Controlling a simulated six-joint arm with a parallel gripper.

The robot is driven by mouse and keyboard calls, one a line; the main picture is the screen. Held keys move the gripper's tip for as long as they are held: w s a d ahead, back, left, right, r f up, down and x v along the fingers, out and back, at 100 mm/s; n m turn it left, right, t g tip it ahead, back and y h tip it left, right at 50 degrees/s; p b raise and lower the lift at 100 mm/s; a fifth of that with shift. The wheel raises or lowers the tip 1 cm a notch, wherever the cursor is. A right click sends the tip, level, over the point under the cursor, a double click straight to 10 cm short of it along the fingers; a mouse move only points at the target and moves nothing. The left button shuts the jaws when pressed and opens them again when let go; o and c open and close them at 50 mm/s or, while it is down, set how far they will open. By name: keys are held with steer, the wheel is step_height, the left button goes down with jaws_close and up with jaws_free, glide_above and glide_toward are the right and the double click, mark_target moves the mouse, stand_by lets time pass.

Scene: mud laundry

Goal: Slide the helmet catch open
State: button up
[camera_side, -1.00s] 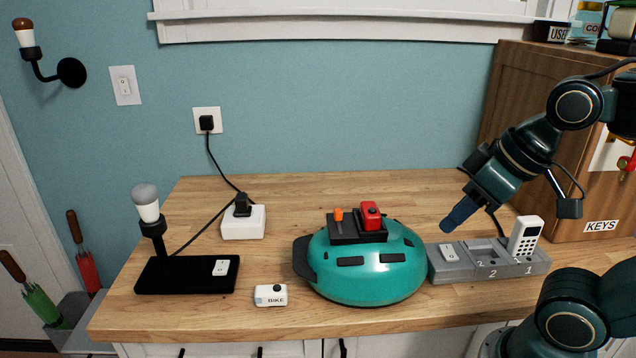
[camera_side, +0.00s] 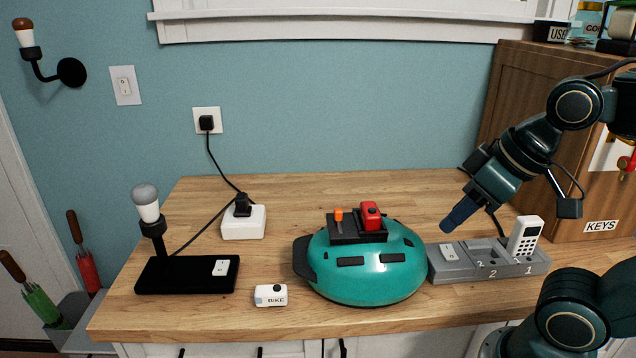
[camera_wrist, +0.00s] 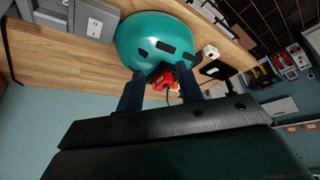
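The teal helmet (camera_side: 365,285) sits on the wooden counter near its front edge. On its top is a black plate (camera_side: 345,237) bearing a small orange piece (camera_side: 338,215) and a red block (camera_side: 371,215). I cannot tell which of these is the catch. My gripper (camera_side: 458,217) is in the air to the right of the helmet, apart from it. In the wrist view my gripper (camera_wrist: 158,92) has its two fingers spread with nothing held. The helmet (camera_wrist: 150,30), red block (camera_wrist: 163,80) and orange piece (camera_wrist: 175,88) show beyond them.
A grey numbered tray (camera_side: 455,268) with a white handset (camera_side: 525,237) stands right of the helmet. A white BIKE tag (camera_side: 270,295), white plug box (camera_side: 243,222) and black lamp base (camera_side: 185,275) are to the left. A wooden cabinet (camera_side: 530,130) stands at the right. Counter behind the helmet is clear.

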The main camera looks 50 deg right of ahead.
steer(key=shift+c, duration=0.3)
steer(key=shift+c, duration=0.5)
steer(key=n+g, duration=0.5)
steer(key=n, duration=0.4)
glide_above(339, 210)
steer(key=shift+s+f, duration=0.15)
steer(key=shift+s, duration=0.05)
steer(key=shift+w+f+g, duration=0.15)
steer(key=shift+w+g, duration=0.15)
steer(key=shift+f, duration=0.2)
